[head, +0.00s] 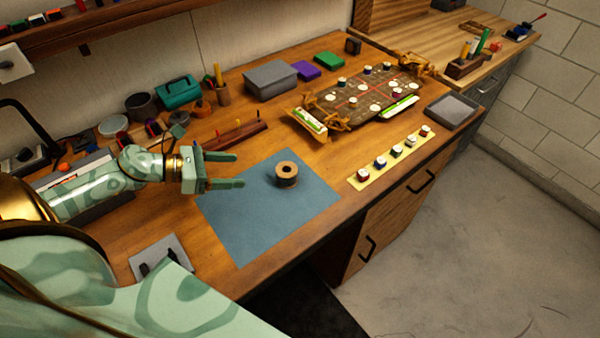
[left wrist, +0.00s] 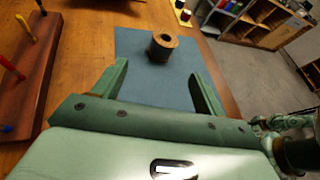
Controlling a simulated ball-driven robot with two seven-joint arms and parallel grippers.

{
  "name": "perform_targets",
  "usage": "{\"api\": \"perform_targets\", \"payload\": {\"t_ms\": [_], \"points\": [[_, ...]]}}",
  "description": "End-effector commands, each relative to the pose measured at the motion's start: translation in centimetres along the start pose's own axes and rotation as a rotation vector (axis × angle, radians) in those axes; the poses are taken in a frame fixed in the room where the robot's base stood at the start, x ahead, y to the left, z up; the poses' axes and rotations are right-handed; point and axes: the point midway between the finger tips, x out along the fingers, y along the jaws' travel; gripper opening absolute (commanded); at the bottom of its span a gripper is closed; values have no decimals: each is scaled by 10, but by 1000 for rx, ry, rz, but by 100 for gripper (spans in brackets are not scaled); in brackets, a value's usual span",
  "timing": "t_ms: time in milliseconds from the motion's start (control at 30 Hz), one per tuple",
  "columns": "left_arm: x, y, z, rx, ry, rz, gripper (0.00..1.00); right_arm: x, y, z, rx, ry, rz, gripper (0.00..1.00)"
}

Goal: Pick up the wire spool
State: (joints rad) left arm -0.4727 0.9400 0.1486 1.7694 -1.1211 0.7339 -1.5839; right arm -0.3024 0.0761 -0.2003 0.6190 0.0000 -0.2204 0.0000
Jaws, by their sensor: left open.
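The wire spool (head: 287,173) is a small brown ring-like cylinder with a dark centre hole. It stands on a blue mat (head: 250,230) on the wooden workbench. My left gripper (head: 242,170) is open and empty, over the mat's left part, with its fingers pointing right toward the spool. In the left wrist view the spool (left wrist: 163,46) stands beyond the fingertips, between their lines, and apart from them.
A wooden rack with screwdrivers (head: 236,135) stands behind the gripper. A yellow strip with several small wheels (head: 381,163) lies right of the mat. The mat around the spool is clear.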

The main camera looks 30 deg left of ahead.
Motion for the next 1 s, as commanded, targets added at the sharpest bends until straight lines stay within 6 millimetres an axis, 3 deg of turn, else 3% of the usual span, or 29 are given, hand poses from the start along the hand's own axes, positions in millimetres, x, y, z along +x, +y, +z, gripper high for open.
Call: {"api": "perform_targets", "payload": {"t_ms": [233, 600, 867, 1000], "points": [[12, -6, 0, 138, -4, -33, 72, 2, 6, -2, -3, 3, 8, 36], [96, -8, 2, 135, -6, -30, 72, 7, 6, 0, -3, 0, 8, 36], [120, -9, 3, 135, -5, -31, 72, 6, 3, -1, -1, 2, 3, 36], [144, -7, 6, 135, -6, -31, 72, 5, 0, -2, 1, 3, -1, 36]]}}
